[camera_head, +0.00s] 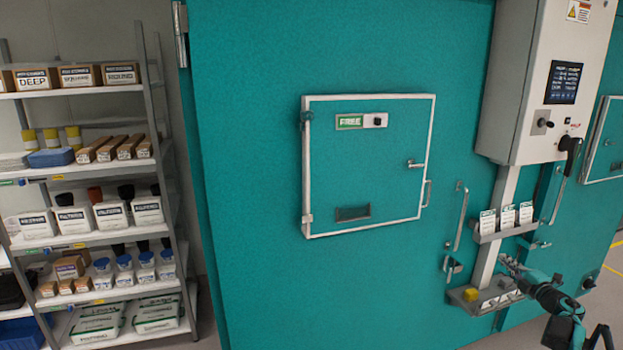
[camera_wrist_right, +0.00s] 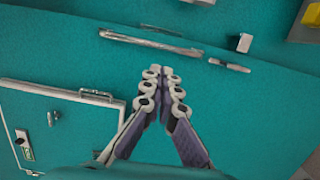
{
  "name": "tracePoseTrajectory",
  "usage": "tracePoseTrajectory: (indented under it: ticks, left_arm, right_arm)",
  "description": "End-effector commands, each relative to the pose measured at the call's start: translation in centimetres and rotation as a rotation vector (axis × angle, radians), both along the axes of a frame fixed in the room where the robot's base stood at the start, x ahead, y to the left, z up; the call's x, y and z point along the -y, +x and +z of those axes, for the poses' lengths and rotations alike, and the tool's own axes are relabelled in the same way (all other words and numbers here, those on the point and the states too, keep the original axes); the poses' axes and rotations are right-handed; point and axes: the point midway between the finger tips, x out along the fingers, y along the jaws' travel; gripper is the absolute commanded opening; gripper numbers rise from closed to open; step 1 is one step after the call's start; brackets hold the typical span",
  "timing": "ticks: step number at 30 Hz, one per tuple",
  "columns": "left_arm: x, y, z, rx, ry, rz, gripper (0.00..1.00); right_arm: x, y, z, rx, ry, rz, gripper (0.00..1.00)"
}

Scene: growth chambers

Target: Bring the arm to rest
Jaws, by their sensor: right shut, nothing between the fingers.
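My right arm (camera_head: 560,303) comes in from the lower right of the head view. Its right gripper (camera_head: 506,262) is near the white post, just above a small grey ledge and below the card holder. In the right wrist view the fingers of the right gripper (camera_wrist_right: 165,75) meet at their tips, and nothing shows between them. Behind them is the teal chamber wall (camera_wrist_right: 240,120). My left gripper is not in the head view.
Cards stand in a holder (camera_head: 500,234) above. A closed hatch (camera_head: 365,185) marked FREE is in the teal wall. A stocked shelf (camera_head: 90,182) stands at left.

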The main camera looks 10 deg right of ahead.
Motion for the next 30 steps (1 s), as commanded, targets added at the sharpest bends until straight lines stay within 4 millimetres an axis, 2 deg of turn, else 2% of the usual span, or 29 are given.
tracePoseTrajectory:
  ticks: [11,17,20,23,26,30]
  left_arm:
    - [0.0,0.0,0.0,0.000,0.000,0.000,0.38]
    - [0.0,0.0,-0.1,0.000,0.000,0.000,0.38]
    - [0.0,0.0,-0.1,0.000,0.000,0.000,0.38]
    - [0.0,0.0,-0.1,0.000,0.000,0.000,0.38]
    - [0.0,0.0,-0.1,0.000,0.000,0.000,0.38]
    - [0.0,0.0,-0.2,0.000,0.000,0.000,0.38]
  right_arm:
    - [-2.8,3.0,6.1,0.078,0.061,-0.051,0.00]
    - [-5.6,5.0,11.0,0.139,0.131,-0.101,0.00]
    - [-7.7,5.9,14.0,0.173,0.182,-0.132,0.00]
    - [-10.7,6.6,17.3,0.211,0.256,-0.172,0.00]
    - [-14.8,6.7,20.7,0.245,0.362,-0.226,0.00]
    - [-21.2,5.4,23.7,0.261,0.538,-0.306,0.00]
